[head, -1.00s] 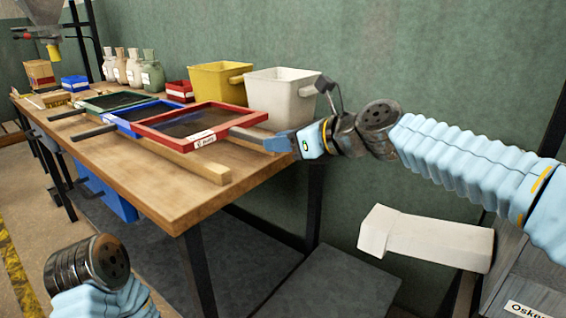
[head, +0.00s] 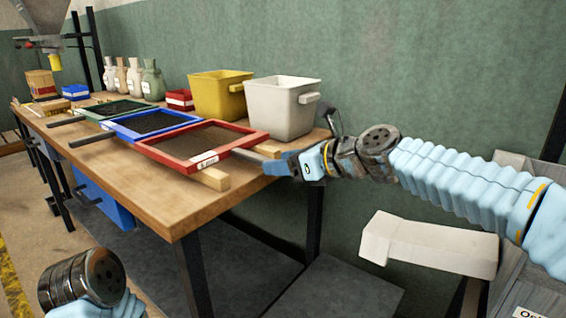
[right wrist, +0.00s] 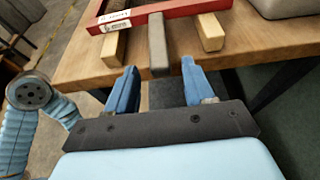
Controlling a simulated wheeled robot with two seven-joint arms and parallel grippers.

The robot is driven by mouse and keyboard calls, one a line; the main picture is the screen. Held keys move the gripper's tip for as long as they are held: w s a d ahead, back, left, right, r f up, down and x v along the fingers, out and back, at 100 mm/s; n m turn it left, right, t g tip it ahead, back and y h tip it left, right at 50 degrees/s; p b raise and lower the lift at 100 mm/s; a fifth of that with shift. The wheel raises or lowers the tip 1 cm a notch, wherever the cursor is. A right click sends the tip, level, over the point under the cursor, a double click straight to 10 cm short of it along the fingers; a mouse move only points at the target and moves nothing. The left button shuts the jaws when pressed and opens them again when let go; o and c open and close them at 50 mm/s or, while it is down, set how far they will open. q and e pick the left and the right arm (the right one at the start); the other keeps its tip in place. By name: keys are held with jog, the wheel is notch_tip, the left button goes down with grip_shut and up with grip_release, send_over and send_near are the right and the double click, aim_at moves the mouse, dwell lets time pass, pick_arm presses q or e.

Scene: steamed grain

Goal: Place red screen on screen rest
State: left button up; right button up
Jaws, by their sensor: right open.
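The red screen (head: 250,137), a red frame with dark mesh and a white label, lies across two wooden rails, the screen rest (head: 215,180), at the table's near end. Its grey handle points toward my right gripper (head: 273,166). In the right wrist view the handle (right wrist: 157,40) sits between the rail ends (right wrist: 211,33). My right gripper (right wrist: 160,80) is open and empty there, with its blue fingers either side of the handle's line and the handle's end about level with the fingertips. My left wrist shows at lower left in the head view; its fingers are not seen.
Blue (head: 118,133) and green (head: 84,114) framed screens lie left of the red one on the wooden table (head: 165,205). Yellow (head: 217,94) and white (head: 283,106) buckets stand behind. Several sacks stand farther back. The table's front corner is bare.

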jog(key=v, duration=1.1)
jog(key=shift+s+d, duration=0.2)
jog(key=shift+d, duration=0.15)
